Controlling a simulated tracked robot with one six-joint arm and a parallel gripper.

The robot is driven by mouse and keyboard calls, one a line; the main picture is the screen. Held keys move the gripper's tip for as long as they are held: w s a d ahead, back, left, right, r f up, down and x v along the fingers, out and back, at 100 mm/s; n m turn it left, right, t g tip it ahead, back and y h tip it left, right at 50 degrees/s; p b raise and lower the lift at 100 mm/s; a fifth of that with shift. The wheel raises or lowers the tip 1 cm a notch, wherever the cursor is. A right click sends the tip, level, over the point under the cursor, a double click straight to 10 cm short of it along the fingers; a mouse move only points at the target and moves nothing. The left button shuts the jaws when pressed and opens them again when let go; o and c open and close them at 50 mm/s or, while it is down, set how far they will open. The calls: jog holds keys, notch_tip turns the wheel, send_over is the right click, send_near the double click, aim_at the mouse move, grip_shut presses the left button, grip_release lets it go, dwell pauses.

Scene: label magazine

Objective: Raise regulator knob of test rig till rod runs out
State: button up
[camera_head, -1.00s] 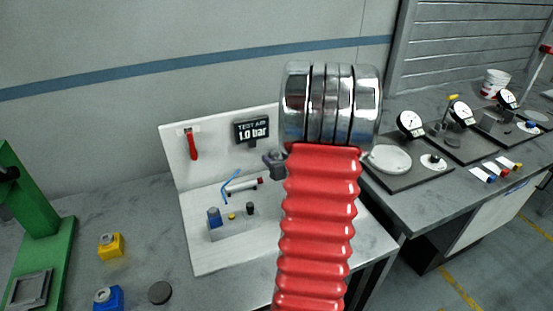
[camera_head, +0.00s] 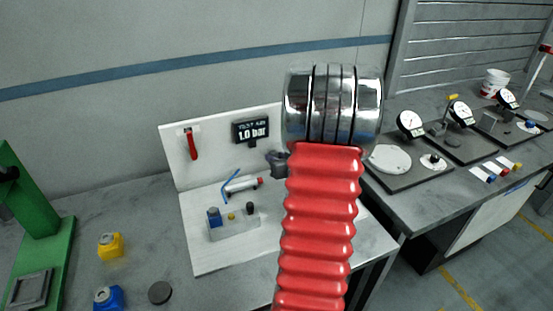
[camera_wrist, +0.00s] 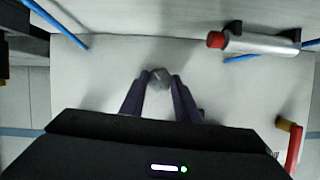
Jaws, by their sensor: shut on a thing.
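The test rig (camera_head: 205,259) is a white L-shaped board on the bench. Its display (camera_head: 251,131) on the back panel reads 1.0 bar. A silver cylinder (camera_head: 241,186) with a red end lies on the rig; it also shows in the wrist view (camera_wrist: 262,43). I see no rod standing out past the red end. My gripper (camera_wrist: 157,76) is shut on a small grey faceted knob (camera_wrist: 158,98) between its dark fingers. In the head view my gripper (camera_head: 277,162) shows just left of my red arm, which hides the knob and the rig's right part.
Blue tubes (camera_wrist: 70,28) run near the cylinder. A red lever (camera_head: 192,146) hangs on the back panel. A small block with blue, yellow and black parts (camera_head: 232,226) stands at the rig's front. A green press (camera_head: 44,233) is at left. Dial gauges (camera_head: 410,123) stand on the right bench.

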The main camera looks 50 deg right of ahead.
jog(key=shift+d+m+t+y, duration=0.1)
jog(key=shift+m+t+y, duration=0.25)
jog(key=shift+m, duration=0.45)
jog(key=o, duration=1)
jog(key=shift+o, duration=0.2)
jog(key=shift+s, duration=0.1)
jog(key=v, duration=1.3)
jog(key=shift+s+r, duration=0.2)
jog(key=shift+s, duration=0.1)
